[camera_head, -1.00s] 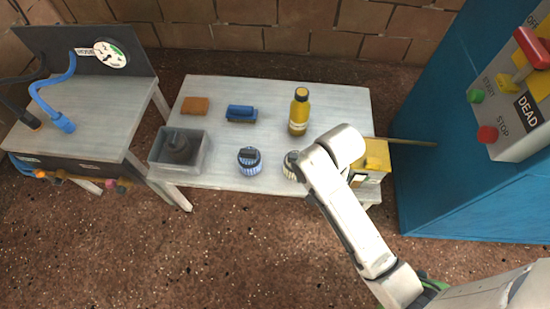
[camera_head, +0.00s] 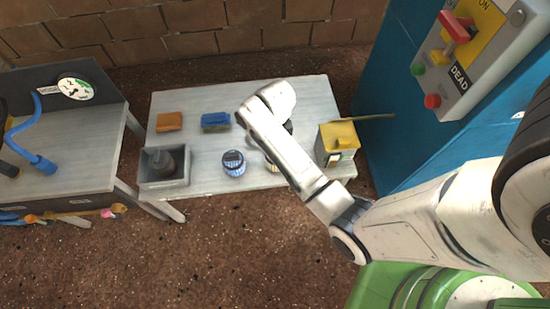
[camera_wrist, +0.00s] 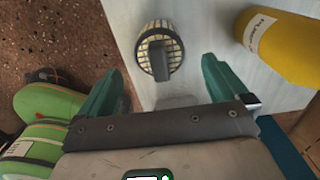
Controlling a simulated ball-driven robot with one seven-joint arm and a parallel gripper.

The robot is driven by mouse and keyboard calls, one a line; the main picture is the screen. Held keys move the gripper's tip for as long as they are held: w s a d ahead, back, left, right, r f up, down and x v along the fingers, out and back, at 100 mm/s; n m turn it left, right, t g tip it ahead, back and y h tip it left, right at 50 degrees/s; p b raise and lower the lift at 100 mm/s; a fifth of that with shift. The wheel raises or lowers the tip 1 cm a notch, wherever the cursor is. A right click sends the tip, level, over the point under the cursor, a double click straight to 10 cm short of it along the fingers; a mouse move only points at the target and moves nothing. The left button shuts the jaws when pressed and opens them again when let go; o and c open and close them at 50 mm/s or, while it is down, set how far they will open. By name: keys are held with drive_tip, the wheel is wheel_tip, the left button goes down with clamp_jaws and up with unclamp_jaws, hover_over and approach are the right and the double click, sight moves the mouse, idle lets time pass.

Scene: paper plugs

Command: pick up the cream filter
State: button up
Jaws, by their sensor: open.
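The cream filter (camera_wrist: 160,50) is a round, ribbed, cream-coloured piece with a dark bar handle across its top. It stands on the pale table (camera_wrist: 200,20) in the wrist view. In the head view only a sliver of the cream filter (camera_head: 270,164) shows beside my arm. My gripper (camera_wrist: 160,82) is open and empty, its two green fingers spread wide. The filter lies ahead of the gap between the fingertips, roughly centred, and no contact shows. My arm hides the gripper in the head view.
A blue filter (camera_head: 233,163), grey bin (camera_head: 165,180), blue block (camera_head: 215,122), orange block (camera_head: 169,121) and yellow-topped box (camera_head: 337,142) share the table. A blue cabinet (camera_head: 400,130) stands right.

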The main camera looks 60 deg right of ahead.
drive_tip(key=shift+f+b, duration=1.35)
drive_tip(key=shift+f, duration=2.25)
drive_tip(key=c, duration=1)
drive_tip(key=shift+r, duration=0.15)
drive_tip(key=shift+c, duration=0.2)
